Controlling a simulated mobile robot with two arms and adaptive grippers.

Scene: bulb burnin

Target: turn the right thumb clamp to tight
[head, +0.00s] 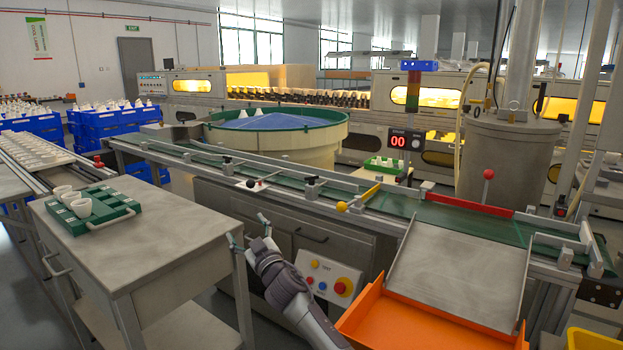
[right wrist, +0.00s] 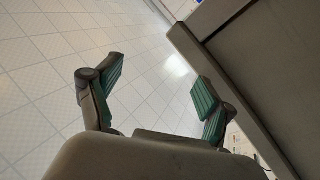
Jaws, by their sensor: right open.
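My right gripper (head: 248,230) is in front of the conveyor, beside the grey side table. Its two green-padded fingers are spread and empty. In the right wrist view the open gripper (right wrist: 160,82) points over pale floor tiles, with nothing between the fingers. My left gripper is not in view.
The green conveyor (head: 390,199) runs across the scene. A button panel (head: 328,280) is right of the gripper, with an orange bin (head: 430,325) beyond it. The side table (head: 160,240) carries a green tray (head: 118,217) with white cups. A yellow-knobbed lever (head: 342,206) stands on the rail.

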